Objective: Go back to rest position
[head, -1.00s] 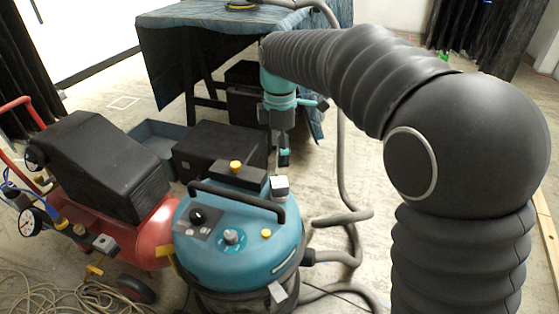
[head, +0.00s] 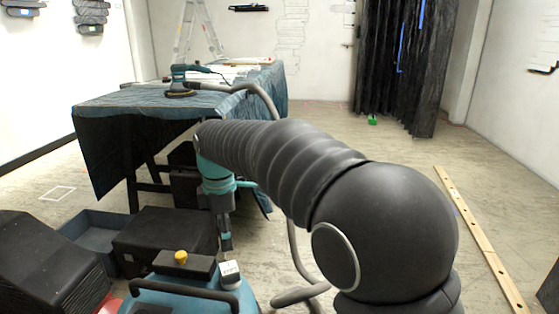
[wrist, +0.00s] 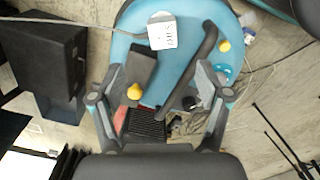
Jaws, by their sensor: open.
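My arm reaches forward and hangs down at its far end. In the head view my gripper (head: 226,240) points down, close to the blue vacuum (head: 190,297) in the picture. In the wrist view the fingers of my gripper (wrist: 160,98) are spread apart with nothing held between them. Below them is the vacuum's blue top (wrist: 185,20), with a black handle, a yellow knob (wrist: 134,91) and a small white block (wrist: 161,31). The white block (head: 230,274) also shows in the head view, just below the gripper.
A cloth-covered table (head: 110,107) with a sander (head: 181,82) stands behind the arm. Black boxes (head: 165,240) and a grey tray (head: 95,232) are at the left. A grey hose (head: 300,296) runs down beside my arm. A wooden plank (head: 480,235) lies right; floor between is clear.

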